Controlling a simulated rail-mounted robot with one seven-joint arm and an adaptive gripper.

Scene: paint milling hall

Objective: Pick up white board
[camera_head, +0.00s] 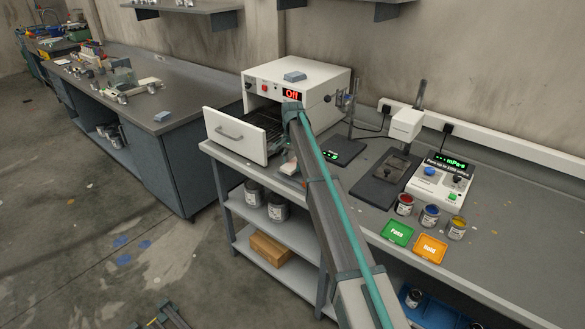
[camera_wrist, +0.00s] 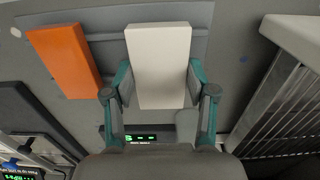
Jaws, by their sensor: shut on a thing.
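The white board (camera_wrist: 158,50) is a pale rectangular block in the middle of the wrist view. My gripper (camera_wrist: 160,78) has one teal-edged finger on each side of it and is shut on the board. In the head view a small pale piece (camera_head: 288,168) shows beside my arm near the bench's front edge. My fingers there are mostly hidden behind the arm. I cannot tell from these frames whether the board is lifted clear of the surface beneath it.
An orange board (camera_wrist: 65,58) lies left of the white one. The white oven (camera_head: 300,78) reads "Off", and its drawer (camera_head: 235,135) is pulled out close to my arm. Scale, viscometer, paint cans, green card (camera_head: 397,233) and orange card (camera_head: 430,248) stand along the bench to the right.

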